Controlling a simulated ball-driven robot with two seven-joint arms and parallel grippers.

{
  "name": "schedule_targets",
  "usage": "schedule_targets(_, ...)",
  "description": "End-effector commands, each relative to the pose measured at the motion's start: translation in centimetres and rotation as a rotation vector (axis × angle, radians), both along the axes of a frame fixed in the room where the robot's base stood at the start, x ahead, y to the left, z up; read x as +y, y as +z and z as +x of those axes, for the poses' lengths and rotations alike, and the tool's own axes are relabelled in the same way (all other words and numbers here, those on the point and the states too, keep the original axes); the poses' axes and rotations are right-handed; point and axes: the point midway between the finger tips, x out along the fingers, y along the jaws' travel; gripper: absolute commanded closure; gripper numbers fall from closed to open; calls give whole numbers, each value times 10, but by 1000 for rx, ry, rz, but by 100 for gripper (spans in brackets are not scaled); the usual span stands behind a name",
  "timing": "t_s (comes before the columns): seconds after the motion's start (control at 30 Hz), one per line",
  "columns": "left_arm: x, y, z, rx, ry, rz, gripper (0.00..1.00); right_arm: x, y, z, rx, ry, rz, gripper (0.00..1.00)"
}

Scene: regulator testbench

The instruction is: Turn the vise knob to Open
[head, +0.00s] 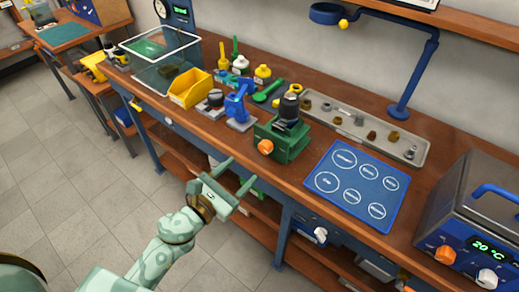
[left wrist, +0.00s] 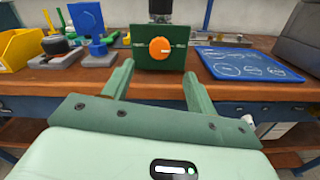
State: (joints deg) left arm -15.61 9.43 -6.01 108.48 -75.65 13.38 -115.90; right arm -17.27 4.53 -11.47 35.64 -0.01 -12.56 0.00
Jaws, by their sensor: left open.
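The vise (head: 282,139) is a green block on the bench with a dark cylindrical part standing in its top. Its orange knob (head: 265,147) is on the front face. In the left wrist view the knob (left wrist: 160,48) shows a pale horizontal mark, with small lettering at both sides too small to read. My left gripper (head: 236,178) is open and empty, in front of the bench edge and short of the knob. In the left wrist view its two fingers (left wrist: 158,88) point at the vise, with the knob between them and beyond. My right gripper is not in view.
A blue mat (head: 357,186) with white circles lies right of the vise. A grey tray (head: 352,122) of small parts lies behind. A blue clamp stand (head: 238,106) and yellow bin (head: 190,88) stand left. A metal box (head: 480,205) with knobs stands right. Floor before the bench is clear.

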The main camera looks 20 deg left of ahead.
Motion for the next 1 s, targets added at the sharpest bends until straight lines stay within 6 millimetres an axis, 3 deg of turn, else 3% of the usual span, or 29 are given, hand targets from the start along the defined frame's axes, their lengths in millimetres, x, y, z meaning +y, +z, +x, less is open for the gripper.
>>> schedule_targets(0.2,-18,2,51,-1,1,-3,43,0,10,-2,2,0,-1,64)
schedule_targets(0.4,-28,0,78,0,1,-2,43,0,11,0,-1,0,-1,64)
schedule_targets(0.8,-32,-1,86,2,0,-2,43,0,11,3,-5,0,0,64)
schedule_targets(0.97,-31,-1,86,2,0,-2,87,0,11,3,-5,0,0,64)
schedule_targets(1.0,-31,-1,86,2,0,-2,87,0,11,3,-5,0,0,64)
